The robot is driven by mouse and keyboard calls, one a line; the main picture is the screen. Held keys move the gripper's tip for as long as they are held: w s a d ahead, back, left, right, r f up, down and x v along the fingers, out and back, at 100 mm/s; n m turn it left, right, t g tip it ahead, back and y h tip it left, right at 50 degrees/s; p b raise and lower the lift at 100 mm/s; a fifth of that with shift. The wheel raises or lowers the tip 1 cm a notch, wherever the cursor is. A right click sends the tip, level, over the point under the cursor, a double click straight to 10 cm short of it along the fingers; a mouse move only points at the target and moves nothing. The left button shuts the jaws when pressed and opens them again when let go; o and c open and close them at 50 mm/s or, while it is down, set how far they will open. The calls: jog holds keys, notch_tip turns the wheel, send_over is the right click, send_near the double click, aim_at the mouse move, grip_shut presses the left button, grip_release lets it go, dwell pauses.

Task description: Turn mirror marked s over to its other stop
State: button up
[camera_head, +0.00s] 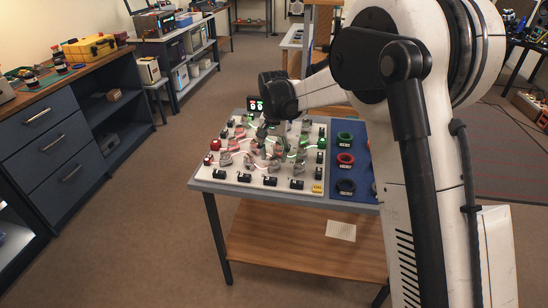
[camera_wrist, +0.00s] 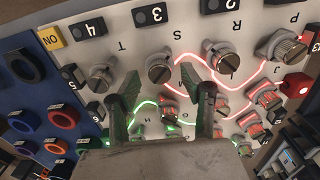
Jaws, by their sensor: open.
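The board (camera_head: 240,178) with the mirrors lies on the table below my arm. In the wrist view several round metal mirror mounts stand in a row. The mount nearest the letter S (camera_wrist: 160,68) appears just beyond the gap between my fingertips. My gripper (camera_wrist: 168,90) is open, one dark finger on each side, with nothing between them. I cannot tell whether a finger touches the mount. In the head view my gripper (camera_head: 266,128) is over the middle of the board, and the mirror marked S cannot be singled out there.
Neighbouring mounts stand left (camera_wrist: 100,78) and right (camera_wrist: 221,58) of the S mount. Red (camera_wrist: 200,80) and green (camera_wrist: 145,102) light lines cross the board. Numbered black blocks (camera_wrist: 149,15) line one edge. A blue panel (camera_head: 357,168) holds coloured rings.

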aim_at(276, 159)
notch_tip(276, 159, up, 11)
jog(key=shift+f, duration=0.2)
dwell(0.4)
jog(key=s+d+r+n+t, duration=0.1)
jog(key=s+d+r+t, duration=0.1)
jog(key=s+d+r, duration=0.45)
jog(key=s+d+r+t, duration=0.25)
jog(key=s+d, duration=0.45)
jog(key=s, duration=0.4)
jog(key=s+d+f+t, duration=0.1)
jog(key=s+d+f, duration=0.2)
jog(key=s, duration=0.6)
jog(key=s+d+f+n+t, duration=0.1)
jog(key=s+d+f, duration=0.2)
jog(key=s, duration=0.7)
jog(key=shift+d+f, duration=0.2)
jog(key=shift+d, duration=0.55)
jog(key=shift+t, duration=0.35)
